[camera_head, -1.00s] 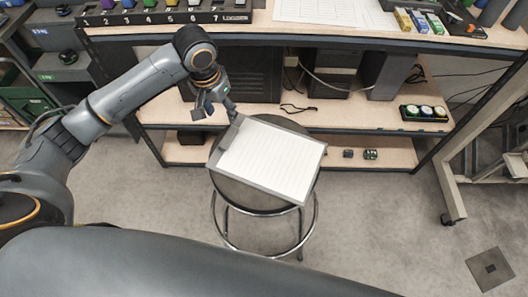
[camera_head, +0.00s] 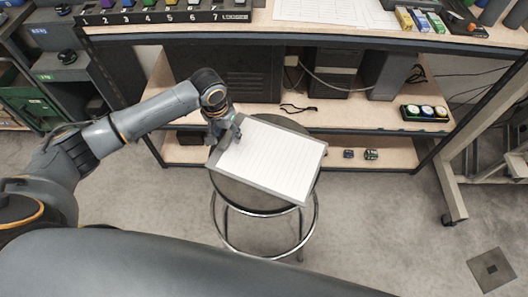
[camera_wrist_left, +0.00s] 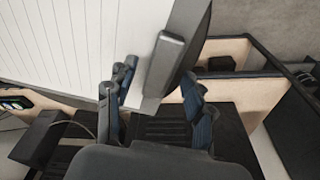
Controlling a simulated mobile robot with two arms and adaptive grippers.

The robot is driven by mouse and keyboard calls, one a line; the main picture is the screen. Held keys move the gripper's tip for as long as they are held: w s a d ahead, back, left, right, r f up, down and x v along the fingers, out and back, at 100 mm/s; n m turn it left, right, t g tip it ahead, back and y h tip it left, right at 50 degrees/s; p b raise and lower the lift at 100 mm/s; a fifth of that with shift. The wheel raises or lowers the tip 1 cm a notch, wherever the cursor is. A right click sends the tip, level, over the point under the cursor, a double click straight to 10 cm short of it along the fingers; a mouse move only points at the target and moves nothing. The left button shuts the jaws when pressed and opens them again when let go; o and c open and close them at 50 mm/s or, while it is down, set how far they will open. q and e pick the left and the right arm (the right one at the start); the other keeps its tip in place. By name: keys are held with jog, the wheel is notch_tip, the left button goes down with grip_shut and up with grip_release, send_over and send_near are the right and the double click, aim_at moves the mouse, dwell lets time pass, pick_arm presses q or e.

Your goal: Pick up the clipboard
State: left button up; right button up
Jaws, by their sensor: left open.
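The clipboard (camera_head: 272,160), with lined white paper and a dark grey border, lies tilted on a round stool (camera_head: 238,195). My left gripper (camera_head: 225,138) is at the clipboard's upper-left edge, by its clip end. In the left wrist view, the clipboard (camera_wrist_left: 85,35) fills the upper left and its grey clip (camera_wrist_left: 167,62) shows at the near end. The open fingers of my left gripper (camera_wrist_left: 158,85) lie on either side of the clipboard's edge, one on the paper side and one past the dark border. Contact cannot be told. My right gripper is not in view.
A workbench (camera_head: 400,42) with lower shelves (camera_head: 345,115) stands close behind the stool. Dark computer cases (camera_head: 385,75) and a tray of round items (camera_head: 424,113) are on the shelf. Open floor (camera_head: 390,225) lies right of the stool.

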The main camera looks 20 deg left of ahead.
pick_arm(q)
jog(key=shift+w+f, duration=0.1)
jog(key=shift+f, duration=0.35)
jog(key=shift+c, duration=0.2)
grip_shut()
jog(key=shift+r, duration=0.1)
